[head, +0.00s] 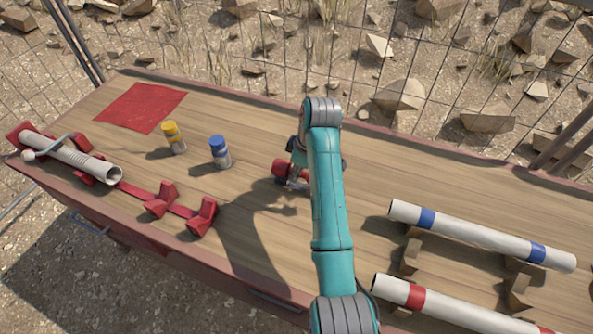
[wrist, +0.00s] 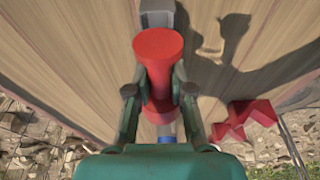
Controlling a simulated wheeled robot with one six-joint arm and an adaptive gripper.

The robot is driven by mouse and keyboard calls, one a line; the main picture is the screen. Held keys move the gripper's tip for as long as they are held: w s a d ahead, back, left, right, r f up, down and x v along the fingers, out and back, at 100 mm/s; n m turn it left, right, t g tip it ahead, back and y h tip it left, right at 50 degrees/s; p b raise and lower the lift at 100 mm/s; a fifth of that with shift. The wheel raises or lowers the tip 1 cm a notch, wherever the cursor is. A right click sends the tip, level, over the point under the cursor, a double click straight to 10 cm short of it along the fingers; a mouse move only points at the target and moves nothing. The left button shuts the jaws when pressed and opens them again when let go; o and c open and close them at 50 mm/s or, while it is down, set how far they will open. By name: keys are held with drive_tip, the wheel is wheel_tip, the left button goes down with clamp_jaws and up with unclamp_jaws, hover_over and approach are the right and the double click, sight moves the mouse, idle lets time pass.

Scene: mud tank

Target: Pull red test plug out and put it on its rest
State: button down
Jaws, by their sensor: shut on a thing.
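The red test plug (wrist: 157,45) is a red cylinder with wider ends, between the fingers of my gripper (wrist: 158,88) in the wrist view. My gripper is shut on its narrower middle. In the head view the plug (head: 281,168) shows at the left of my gripper (head: 297,172), partly hidden by my arm, near mid-table. The plug is out of both banded pipes. A grey block (wrist: 160,13) shows beyond the plug's far end in the wrist view; I cannot tell whether they touch. I cannot make out the rest for certain.
A blue-banded white pipe (head: 480,234) and a red-banded white pipe (head: 455,309) lie at right on wooden blocks (head: 411,255). A yellow-capped bottle (head: 174,138) and blue-capped bottle (head: 220,152) stand left. Red supports (head: 202,217) and a clamped pipe (head: 80,160) line the left edge.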

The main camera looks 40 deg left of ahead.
drive_tip(key=shift+f, duration=0.4)
drive_tip(key=c, duration=0.9)
unclamp_jaws()
drive_tip(key=shift+c, duration=0.2)
